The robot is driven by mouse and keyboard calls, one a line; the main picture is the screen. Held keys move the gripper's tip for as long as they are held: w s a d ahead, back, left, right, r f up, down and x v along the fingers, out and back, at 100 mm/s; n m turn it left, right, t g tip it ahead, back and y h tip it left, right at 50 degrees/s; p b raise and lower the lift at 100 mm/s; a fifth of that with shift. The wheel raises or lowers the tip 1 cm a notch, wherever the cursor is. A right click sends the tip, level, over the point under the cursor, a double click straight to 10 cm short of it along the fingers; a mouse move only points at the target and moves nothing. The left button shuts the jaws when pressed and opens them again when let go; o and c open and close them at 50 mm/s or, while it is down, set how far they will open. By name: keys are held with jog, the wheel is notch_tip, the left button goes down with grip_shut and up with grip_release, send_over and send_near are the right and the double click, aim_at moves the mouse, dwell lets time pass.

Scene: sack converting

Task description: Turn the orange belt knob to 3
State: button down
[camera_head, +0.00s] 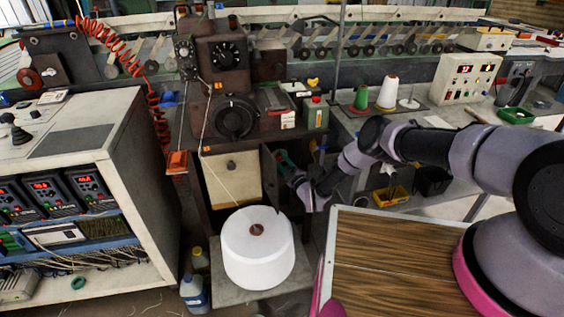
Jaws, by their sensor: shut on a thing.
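My arm reaches in from the right, and my gripper (287,164) is at the open, dark cupboard (268,165) under the brown sewing machine head. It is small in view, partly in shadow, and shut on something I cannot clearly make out. A teal patch shows at its tip; I cannot tell whether it is part of the gripper. I cannot pick out the orange belt knob or its numbers; whether it is hidden at my gripper is unclear. The brown machine has a large black handwheel (235,117) and a black dial (226,56).
A white thread cone (258,250) stands on a low shelf before the cupboard. A cabinet (140,150) with red displays stands left. A wood-topped surface (400,262) lies below my arm. Thread cones (388,92) and a control box (465,79) stand on the right bench. Bottles (194,290) stand low left.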

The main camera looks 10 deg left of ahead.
dwell(0.4)
jog(key=c, duration=0.5)
grip_release()
jog(key=v, duration=1)
jog(key=shift+s+d, duration=0.25)
jog(key=shift+s, duration=0.05)
jog(key=shift+f, duration=0.1)
